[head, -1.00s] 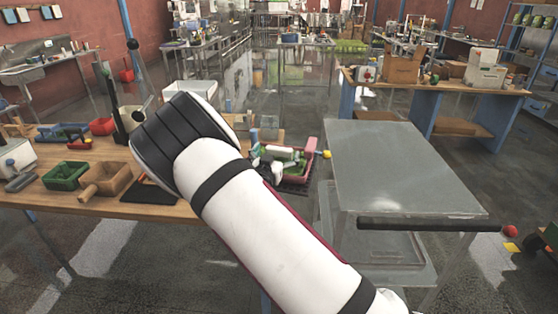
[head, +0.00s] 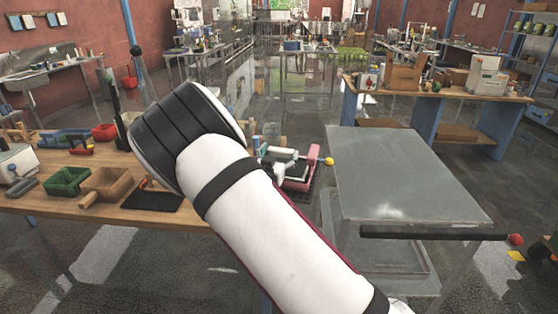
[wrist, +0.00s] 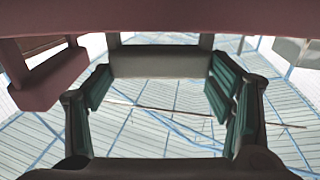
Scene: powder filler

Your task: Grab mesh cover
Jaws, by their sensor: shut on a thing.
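In the head view my gripper is mostly hidden behind my white arm. A pink device (head: 299,176) with a yellow knob (head: 328,161) stands beyond my arm at the workbench's right end. In the wrist view my gripper (wrist: 163,90) shows two fingers with teal pads. A grey-brown bar (wrist: 157,63) spans the space between the fingers, and I take it as part of the mesh cover. Its mesh is not clearly seen. A dark pink part (wrist: 160,18) crosses the top of the wrist view, and a pink bracket (wrist: 47,82) is at the left.
The wooden workbench (head: 95,195) holds a green bin (head: 66,182), a wooden box (head: 106,184) and a black mat (head: 152,200). A grey-topped cart (head: 395,170) stands close on the right, with a dark handle (head: 432,233). Open floor lies beyond.

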